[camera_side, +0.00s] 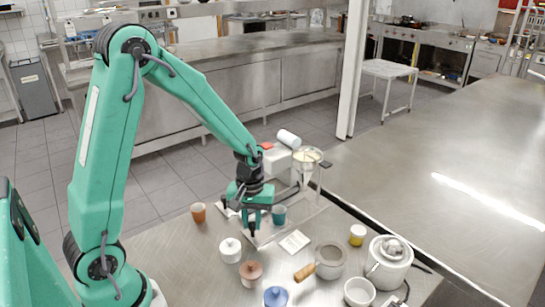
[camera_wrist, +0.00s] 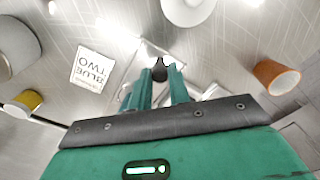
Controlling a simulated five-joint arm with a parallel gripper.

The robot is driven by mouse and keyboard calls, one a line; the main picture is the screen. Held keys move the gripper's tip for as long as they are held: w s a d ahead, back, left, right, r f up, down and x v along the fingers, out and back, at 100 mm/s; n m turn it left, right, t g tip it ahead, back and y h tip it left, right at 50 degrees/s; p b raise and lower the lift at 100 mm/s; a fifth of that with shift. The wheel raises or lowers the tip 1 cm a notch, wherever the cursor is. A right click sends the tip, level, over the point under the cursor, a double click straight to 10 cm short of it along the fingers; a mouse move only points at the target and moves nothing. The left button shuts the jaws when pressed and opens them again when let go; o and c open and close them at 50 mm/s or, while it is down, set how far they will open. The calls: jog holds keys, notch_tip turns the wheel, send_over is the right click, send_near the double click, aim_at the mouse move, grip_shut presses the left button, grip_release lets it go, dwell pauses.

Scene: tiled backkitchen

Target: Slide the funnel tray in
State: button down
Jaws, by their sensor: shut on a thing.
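The funnel (camera_side: 307,158) sits upright in a pale machine (camera_side: 280,161) at the back edge of the steel table. A pale, thin-railed tray frame (camera_side: 302,222) extends from it toward the front, partly hidden by my arm. My gripper (camera_side: 252,228) is low over the table at the frame's front left. In the wrist view, my gripper (camera_wrist: 160,82) is shut on a dark knob (camera_wrist: 160,67), seen between its fingertips. The knob's join to the tray is hidden. How far the tray stands out is hard to tell.
A printed card (camera_side: 294,241), lidded pots (camera_side: 230,250), a wooden-handled pot (camera_side: 329,260), a yellow jar (camera_side: 357,235) and a kettle (camera_side: 389,262) crowd the front.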

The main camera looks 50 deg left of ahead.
aim_at(267, 227)
jog(key=shift+w, duration=2.55)
jog(key=c, duration=1.3)
grip_release()
notch_tip(267, 227, up, 8)
